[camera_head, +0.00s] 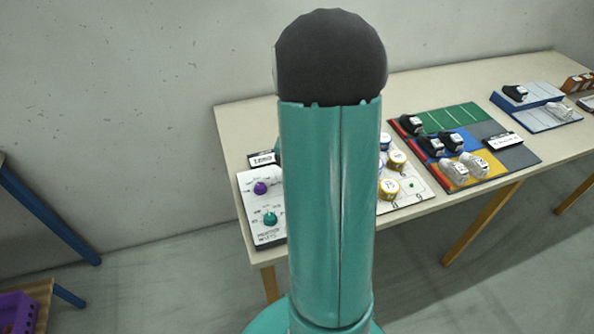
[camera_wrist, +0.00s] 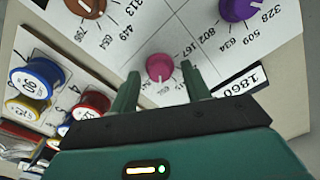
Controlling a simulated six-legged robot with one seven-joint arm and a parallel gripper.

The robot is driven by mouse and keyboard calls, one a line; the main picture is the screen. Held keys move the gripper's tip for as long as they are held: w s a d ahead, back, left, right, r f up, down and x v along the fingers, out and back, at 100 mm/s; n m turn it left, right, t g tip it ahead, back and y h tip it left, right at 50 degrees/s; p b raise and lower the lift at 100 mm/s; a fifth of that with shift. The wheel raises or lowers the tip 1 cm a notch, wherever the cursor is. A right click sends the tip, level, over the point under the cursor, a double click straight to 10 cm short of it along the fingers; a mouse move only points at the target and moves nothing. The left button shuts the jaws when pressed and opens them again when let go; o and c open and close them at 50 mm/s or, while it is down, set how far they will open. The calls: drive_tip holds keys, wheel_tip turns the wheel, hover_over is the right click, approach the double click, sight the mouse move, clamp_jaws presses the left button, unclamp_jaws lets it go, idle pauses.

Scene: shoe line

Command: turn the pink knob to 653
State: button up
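The pink knob (camera_wrist: 160,67) sits on a white panel (camera_wrist: 140,40) in the wrist view, with a pale pointer line toward its lower side. Small numbers are printed around it, but most are cut off or too small to read. My gripper (camera_wrist: 160,70) is open, with one green finger on each side of the knob and a visible gap to it. I cannot tell how high the fingertips are above the panel. In the head view my arm hides the pink knob; the panel's left part (camera_head: 248,208) shows.
A purple knob (camera_wrist: 238,8) and a brown knob (camera_wrist: 86,6) are on the same panel. A label reading 1860 (camera_wrist: 238,88) lies beside the right finger. Spools (camera_wrist: 38,78) stand at left. A coloured board with shoes (camera_head: 470,130) is farther right on the table (camera_head: 420,85).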

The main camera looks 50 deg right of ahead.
drive_tip(key=shift+r, duration=0.1)
wheel_tip(320, 180, up, 8)
idle(0.5)
drive_tip(key=shift+s, duration=0.15)
idle(0.5)
